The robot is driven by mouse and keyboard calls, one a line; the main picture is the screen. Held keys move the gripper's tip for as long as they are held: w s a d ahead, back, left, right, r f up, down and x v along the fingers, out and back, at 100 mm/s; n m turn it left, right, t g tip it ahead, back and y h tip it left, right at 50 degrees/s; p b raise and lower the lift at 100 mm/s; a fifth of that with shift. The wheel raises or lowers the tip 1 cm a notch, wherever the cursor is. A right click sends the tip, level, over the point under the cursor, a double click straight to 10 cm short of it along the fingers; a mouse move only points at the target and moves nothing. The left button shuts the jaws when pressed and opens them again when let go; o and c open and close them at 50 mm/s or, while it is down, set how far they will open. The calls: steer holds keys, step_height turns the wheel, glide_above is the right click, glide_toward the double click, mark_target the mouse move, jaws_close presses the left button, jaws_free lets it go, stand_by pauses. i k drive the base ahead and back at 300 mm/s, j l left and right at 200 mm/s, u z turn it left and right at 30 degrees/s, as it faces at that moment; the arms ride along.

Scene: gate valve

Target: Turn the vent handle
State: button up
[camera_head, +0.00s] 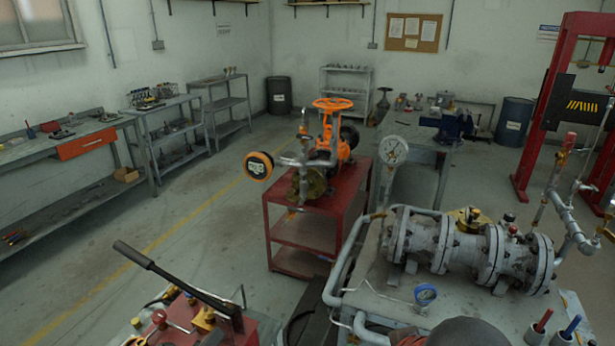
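An orange gate valve (329,140) with an orange handwheel (333,103) on top stands on a red cart (310,262) near the middle of the view. A brass-coloured flange (309,184) sits below the pipework. The vent handle is too small to pick out with certainty among these fittings. My gripper is not in view, so its state does not show.
A long black lever (175,272) rises over red equipment at bottom left. Shelves line the left wall. The floor (195,215) left of the cart is clear.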

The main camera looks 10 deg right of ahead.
mark_target(594, 190)
steer(key=z, duration=0.95)
